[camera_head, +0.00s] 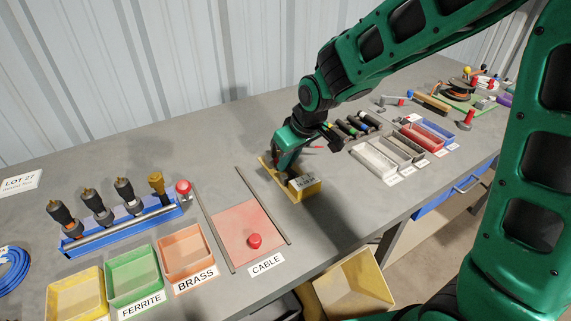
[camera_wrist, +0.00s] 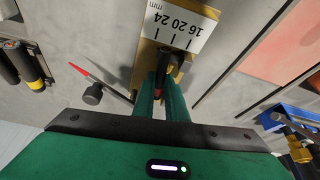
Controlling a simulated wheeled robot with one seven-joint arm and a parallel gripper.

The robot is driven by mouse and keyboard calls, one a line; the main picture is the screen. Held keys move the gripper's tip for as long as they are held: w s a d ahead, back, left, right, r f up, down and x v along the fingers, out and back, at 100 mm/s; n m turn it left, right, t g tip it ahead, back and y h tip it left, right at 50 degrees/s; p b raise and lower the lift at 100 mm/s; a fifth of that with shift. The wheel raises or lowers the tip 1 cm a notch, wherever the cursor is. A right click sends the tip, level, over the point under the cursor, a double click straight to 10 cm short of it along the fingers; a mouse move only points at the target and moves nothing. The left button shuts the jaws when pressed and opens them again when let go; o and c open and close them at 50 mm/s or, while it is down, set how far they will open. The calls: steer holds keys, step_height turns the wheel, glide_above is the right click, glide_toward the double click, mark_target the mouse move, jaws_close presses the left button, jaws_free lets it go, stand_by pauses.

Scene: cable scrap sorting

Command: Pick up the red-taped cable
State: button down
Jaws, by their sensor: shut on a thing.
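My gripper (camera_head: 291,172) is over the yellow-brown gauge block (camera_head: 307,191) on the bench. The fingers hide much of the cable. Its dark end lies at the edge of the gauge's white millimetre scale (camera_wrist: 178,32). I cannot tell whether the cable touches the gauge.
A pink CABLE pad (camera_head: 238,218) with a red button (camera_head: 254,241) lies to the left, between two rails.

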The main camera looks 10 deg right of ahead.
steer(key=shift+r, duration=0.1)
step_height(320, 180, up, 4)
steer(key=shift+r, duration=0.1)
steer(key=s+a+r, duration=0.6)
steer(key=a, duration=0.4)
steer(key=shift+s+r, duration=0.15)
steer(key=shift+r, duration=0.15)
